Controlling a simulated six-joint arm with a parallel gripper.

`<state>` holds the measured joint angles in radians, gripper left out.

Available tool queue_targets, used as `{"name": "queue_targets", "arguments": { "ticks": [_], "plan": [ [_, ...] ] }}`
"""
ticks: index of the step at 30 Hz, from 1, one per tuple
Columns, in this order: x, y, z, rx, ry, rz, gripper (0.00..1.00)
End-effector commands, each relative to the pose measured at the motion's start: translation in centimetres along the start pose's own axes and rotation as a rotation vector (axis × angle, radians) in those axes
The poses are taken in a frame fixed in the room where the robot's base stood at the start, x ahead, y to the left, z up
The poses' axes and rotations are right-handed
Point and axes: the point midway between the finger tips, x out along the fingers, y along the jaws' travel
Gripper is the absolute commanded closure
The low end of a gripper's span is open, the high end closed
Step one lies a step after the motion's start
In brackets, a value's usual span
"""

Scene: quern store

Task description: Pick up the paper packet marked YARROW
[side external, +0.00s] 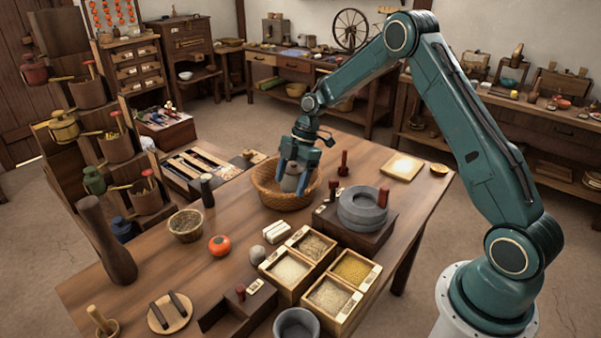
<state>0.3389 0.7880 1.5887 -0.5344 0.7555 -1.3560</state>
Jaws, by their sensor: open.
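My gripper (292,181) points down into a round wicker basket (268,198) on the wooden table, its blue fingers apart. A pale greyish thing (290,184) shows between and just below the fingers, inside the basket. I cannot tell whether it is a paper packet or whether the fingers touch it. No lettering reading YARROW can be made out in this view. The basket's near wall and my fingers hide most of what lies inside.
Right of the basket stand a dark red peg (343,163) and a grey quern stone (362,211) on a dark block. In front are a small white bundle (277,231), a divided grain box (320,270) and an orange-red round thing (219,245). A pale board (402,166) lies behind right.

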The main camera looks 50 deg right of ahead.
Motion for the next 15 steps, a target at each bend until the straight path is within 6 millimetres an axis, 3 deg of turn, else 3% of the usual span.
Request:
{"name": "queue_targets", "arguments": {
  "ticks": [15],
  "plan": [
    [2.0,0.2,0.4,-0.019,0.009,-0.008,0.31]
  ]
}}
